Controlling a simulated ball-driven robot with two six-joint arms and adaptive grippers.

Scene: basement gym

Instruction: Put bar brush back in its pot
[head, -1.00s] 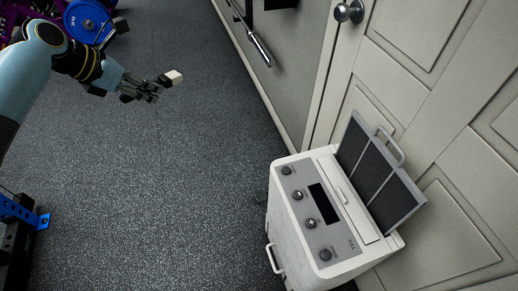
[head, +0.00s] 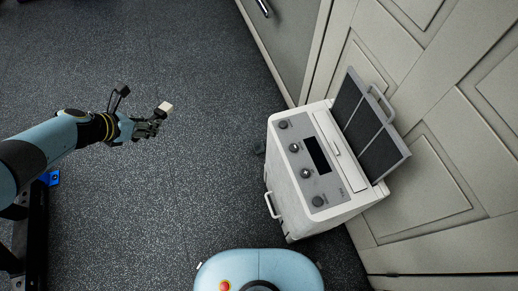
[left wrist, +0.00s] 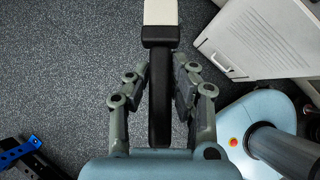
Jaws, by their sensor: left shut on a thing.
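The bar brush (head: 166,107) is in my left gripper (head: 152,125), which is shut on it above the dark floor. In the head view only the pale head of the brush shows clearly beyond the fingers. In the left wrist view, the black handle (left wrist: 160,105) runs between the two fingers of my left gripper (left wrist: 161,82), and the pale bristle block (left wrist: 160,12) points away to the top edge. No pot shows in either view now. My right gripper is not in view.
A white appliance (head: 293,183) with dials and a raised dark filter panel (head: 364,127) stands on the right, by a pale panelled door (head: 450,200). A grey cabinet front (head: 290,35) is at the top. A black rack part with a blue bracket (head: 52,177) is at left. The middle floor is clear.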

